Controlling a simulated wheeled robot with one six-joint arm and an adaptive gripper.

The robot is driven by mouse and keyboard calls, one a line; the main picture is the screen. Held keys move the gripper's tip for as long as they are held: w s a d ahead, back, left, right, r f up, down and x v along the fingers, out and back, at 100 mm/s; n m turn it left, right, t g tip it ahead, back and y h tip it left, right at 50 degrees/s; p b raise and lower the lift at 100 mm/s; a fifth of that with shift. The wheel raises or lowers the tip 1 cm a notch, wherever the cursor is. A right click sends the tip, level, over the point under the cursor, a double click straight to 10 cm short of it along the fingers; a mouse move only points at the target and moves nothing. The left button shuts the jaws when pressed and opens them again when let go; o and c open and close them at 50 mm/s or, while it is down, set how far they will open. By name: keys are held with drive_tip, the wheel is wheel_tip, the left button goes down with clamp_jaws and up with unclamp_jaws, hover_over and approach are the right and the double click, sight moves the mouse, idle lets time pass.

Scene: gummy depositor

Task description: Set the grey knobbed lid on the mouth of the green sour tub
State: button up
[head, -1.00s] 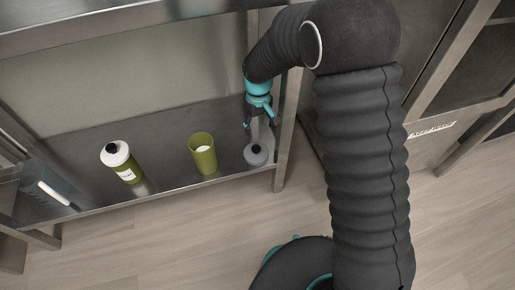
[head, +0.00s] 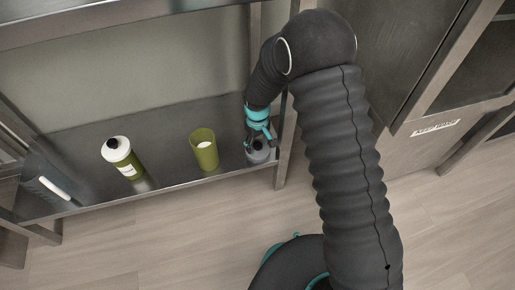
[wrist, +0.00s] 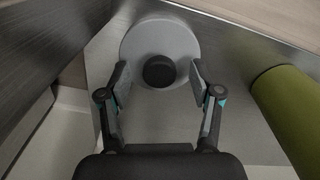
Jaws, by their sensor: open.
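The grey lid (wrist: 183,41) with its round black knob (wrist: 159,71) lies on the metal shelf. In the head view the lid (head: 260,156) is near the shelf's right end, partly hidden by my gripper (head: 261,146). In the wrist view my gripper (wrist: 159,80) is open, with one finger on each side of the knob; I cannot tell whether they touch it. The green tub (head: 205,150) stands upright and open on the shelf to the left of the lid, with something white inside. Its green side (wrist: 288,112) shows at the right of the wrist view.
A green bottle with a white top and black cap (head: 122,157) stands further left. A clear container with a white strip (head: 54,188) is at the far left. A metal post (head: 284,145) rises close to the right of the lid. An upper shelf (head: 110,22) runs above.

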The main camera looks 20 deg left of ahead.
sight(258, 144)
drive_tip(key=c, duration=0.9)
drive_tip(key=shift+r, duration=0.35)
wheel_tip(258, 144, up, 4)
drive_tip(key=shift+s+f, duration=0.1)
drive_tip(key=s+d+r, duration=0.1)
drive_tip(key=s+r, duration=0.1)
drive_tip(key=s, duration=0.1)
drive_tip(key=s+d+r, duration=0.2)
drive_tip(key=s, duration=0.2)
drive_tip(key=s+d+r, duration=0.2)
drive_tip(key=s, duration=0.1)
drive_tip(key=shift+s+d+r+p, duration=0.15)
drive_tip(key=shift+r+p, duration=0.05)
drive_tip(key=shift+p, duration=0.1)
drive_tip(key=shift+o, duration=0.4)
